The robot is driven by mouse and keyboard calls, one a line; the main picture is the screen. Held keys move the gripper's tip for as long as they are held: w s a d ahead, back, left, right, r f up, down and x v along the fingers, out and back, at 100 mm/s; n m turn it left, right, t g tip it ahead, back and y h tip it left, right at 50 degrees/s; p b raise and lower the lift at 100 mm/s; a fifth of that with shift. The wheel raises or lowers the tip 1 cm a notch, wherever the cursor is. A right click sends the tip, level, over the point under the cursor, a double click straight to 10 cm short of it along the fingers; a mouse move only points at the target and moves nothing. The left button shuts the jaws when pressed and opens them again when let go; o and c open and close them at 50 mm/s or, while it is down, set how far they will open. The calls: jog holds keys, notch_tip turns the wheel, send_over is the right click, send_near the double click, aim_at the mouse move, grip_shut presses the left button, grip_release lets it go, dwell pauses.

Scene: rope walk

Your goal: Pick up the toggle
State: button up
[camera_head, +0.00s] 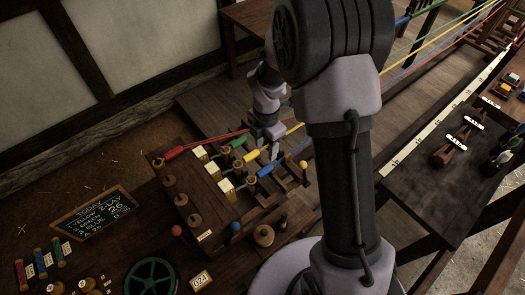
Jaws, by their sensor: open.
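I cannot tell for certain which small piece is the toggle. My gripper (273,153) is open, pointing down close above the coloured spindles on the wooden bench; its fingertips are small and partly merge with the things below. A yellow spindle (249,156) and a blue spindle (265,171) are just left of and below the tips. A green spindle (237,143) and a red spindle (175,152) are farther left. Nothing shows clearly between the fingers. My arm hides part of the area to the right.
A chalkboard (92,215), a green wheel (150,277), a round wooden knob (264,235) and a 024 card (201,279) are on the bench. Coloured ropes (437,43) run to the upper right. A dark table (432,185) with several small items stands at right.

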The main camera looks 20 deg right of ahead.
jog(key=b, duration=0.1)
send_over(263, 170)
jog(key=f, duration=0.8)
jog(key=shift+s+d+f, duration=0.1)
jog(key=shift+s+d, duration=0.05)
jog(key=shift+d, duration=0.2)
jog(key=f, duration=0.5)
jog(key=shift+a+f+b, duration=0.1)
jog(key=shift+a+b, duration=0.2)
jog(key=shift+b, duration=0.05)
jog(key=shift+c, duration=0.9)
grip_shut()
